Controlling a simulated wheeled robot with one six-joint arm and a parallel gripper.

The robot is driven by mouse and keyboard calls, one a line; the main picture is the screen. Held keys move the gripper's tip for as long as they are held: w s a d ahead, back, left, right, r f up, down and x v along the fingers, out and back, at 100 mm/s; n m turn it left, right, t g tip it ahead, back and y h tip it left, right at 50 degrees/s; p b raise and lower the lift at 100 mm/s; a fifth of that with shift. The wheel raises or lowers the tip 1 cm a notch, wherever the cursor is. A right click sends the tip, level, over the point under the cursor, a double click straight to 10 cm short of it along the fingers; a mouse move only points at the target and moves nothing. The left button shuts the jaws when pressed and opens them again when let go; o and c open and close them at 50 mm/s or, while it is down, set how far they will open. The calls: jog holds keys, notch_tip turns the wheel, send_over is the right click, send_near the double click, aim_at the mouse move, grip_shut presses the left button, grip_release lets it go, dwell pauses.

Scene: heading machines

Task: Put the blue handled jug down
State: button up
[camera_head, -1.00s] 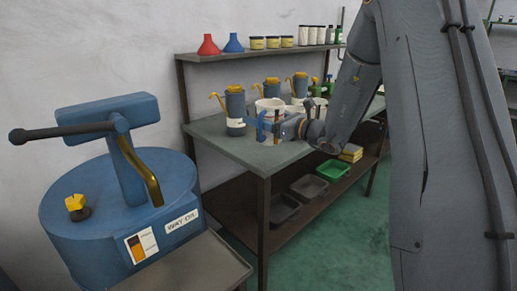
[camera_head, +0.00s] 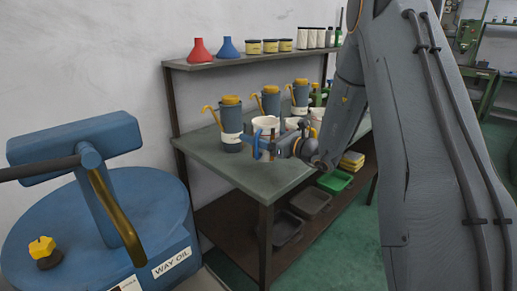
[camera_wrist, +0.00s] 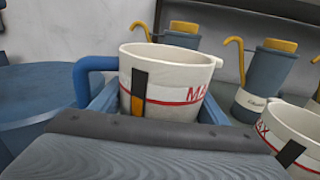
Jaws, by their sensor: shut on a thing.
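The blue handled jug (camera_wrist: 165,85) is a white open-topped jug with a red line, red lettering and a blue handle on its left. It stands upright between the blue fingers of my gripper (camera_wrist: 158,105) in the wrist view, and the gripper is shut on it. In the head view the jug (camera_head: 265,124) and my gripper (camera_head: 274,143) are over the front part of the grey-green bench top (camera_head: 225,160). The jug's base is hidden, so I cannot tell whether it touches the bench.
A second white jug (camera_wrist: 292,132) is close on the right. Blue oil cans (camera_head: 231,125) with yellow spouts line the bench's back. A shelf (camera_head: 215,62) with funnels and jars is above. A blue way oil drum (camera_head: 95,235) stands left. The bench's front-left corner is clear.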

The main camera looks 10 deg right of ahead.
jog(key=shift+f+p, duration=0.4)
jog(key=shift+f, duration=1.95)
jog(key=shift+f, duration=0.1)
jog(key=o, duration=1.2)
jog(key=shift+f, duration=0.1)
jog(key=shift+o, duration=0.2)
jog(key=shift+s+d+r, duration=0.1)
jog(key=shift+r, duration=0.1)
jog(key=b+v, duration=0.2)
jog(key=v, duration=0.9)
jog(key=shift+s+d, duration=0.25)
